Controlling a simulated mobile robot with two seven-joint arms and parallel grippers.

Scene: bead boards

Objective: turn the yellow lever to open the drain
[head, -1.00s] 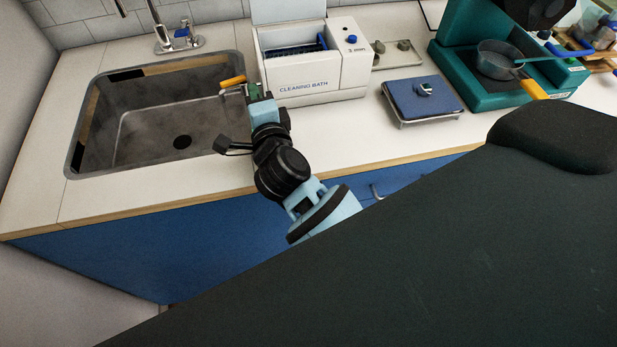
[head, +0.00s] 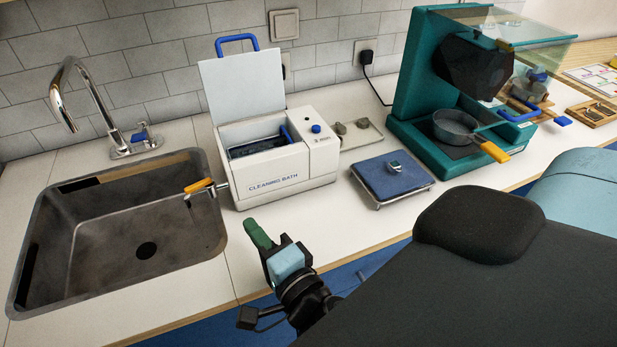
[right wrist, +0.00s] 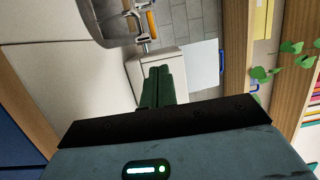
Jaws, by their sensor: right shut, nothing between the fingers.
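The yellow lever (head: 199,186) sits on a short metal outlet at the left side of the white cleaning bath (head: 275,183). It lies roughly level over the right edge of the sink (head: 210,228). My right gripper (head: 258,232), with green fingers, is below and right of the lever in the head view, apart from it and in front of the bath. Its fingers are together and empty, as the right wrist view (right wrist: 157,87) also shows. My left gripper is out of view.
A chrome tap (head: 100,115) stands behind the sink. Right of the bath are a blue-topped plate (head: 388,178) and a teal machine (head: 405,85) with a pan (head: 458,124). The white counter (head: 325,225) is clear in front of the bath.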

